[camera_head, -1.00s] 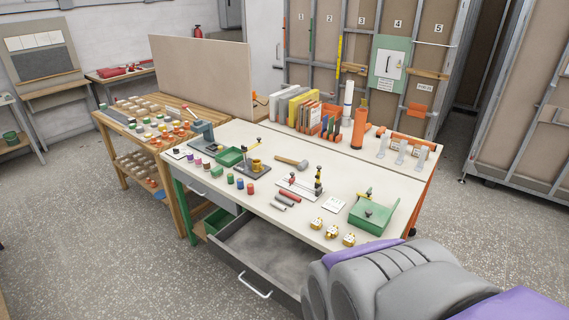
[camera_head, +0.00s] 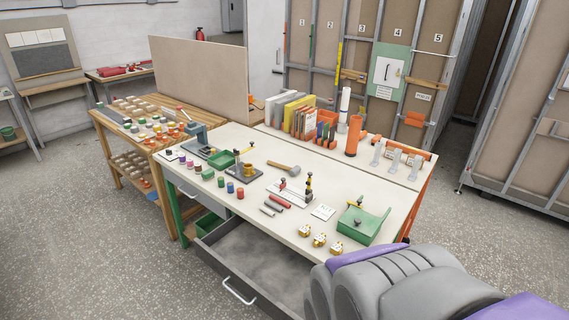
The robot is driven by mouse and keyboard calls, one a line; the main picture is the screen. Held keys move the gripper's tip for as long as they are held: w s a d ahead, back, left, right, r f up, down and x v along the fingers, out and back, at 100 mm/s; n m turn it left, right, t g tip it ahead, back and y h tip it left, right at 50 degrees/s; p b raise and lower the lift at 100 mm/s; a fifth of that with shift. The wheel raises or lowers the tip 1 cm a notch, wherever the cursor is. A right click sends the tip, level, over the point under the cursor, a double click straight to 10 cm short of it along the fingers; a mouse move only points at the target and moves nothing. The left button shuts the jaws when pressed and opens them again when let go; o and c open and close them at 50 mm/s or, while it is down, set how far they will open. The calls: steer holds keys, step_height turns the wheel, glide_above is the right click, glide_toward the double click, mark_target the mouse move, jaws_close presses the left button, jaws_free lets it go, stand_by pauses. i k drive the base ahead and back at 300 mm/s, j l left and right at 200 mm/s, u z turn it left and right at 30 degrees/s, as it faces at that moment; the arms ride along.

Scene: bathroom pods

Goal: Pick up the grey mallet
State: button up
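The mallet (camera_head: 283,169) lies on its side on the white tabletop (camera_head: 345,183), near the middle. It has a grey head at the right end and a tan handle pointing left. It sits behind a small white plate with red and black clamps and right of a dark base with a brass cup. Nothing covers it. My gripper is not in view. A grey and purple part of my body fills the lower right corner, apart from the mallet.
An open grey drawer (camera_head: 236,289) sticks out from the table front. A green box (camera_head: 361,224) and brass blocks (camera_head: 319,240) stand at the near right. Books (camera_head: 291,112) and an orange cylinder (camera_head: 354,135) stand behind. A wooden bench (camera_head: 131,146) adjoins at left. The floor at front left is clear.

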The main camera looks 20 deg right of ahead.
mark_target(293, 172)
steer(key=i+l+u, duration=0.1)
steer(key=l, duration=2.7)
steer(key=i+l, duration=0.35)
steer(key=i+l+u, duration=0.15)
steer(key=i+l, duration=0.2)
steer(key=l, duration=0.15)
steer(key=i+l, duration=0.3)
steer(key=l, duration=0.2)
steer(key=i+u, duration=0.1)
steer(key=i, duration=0.3)
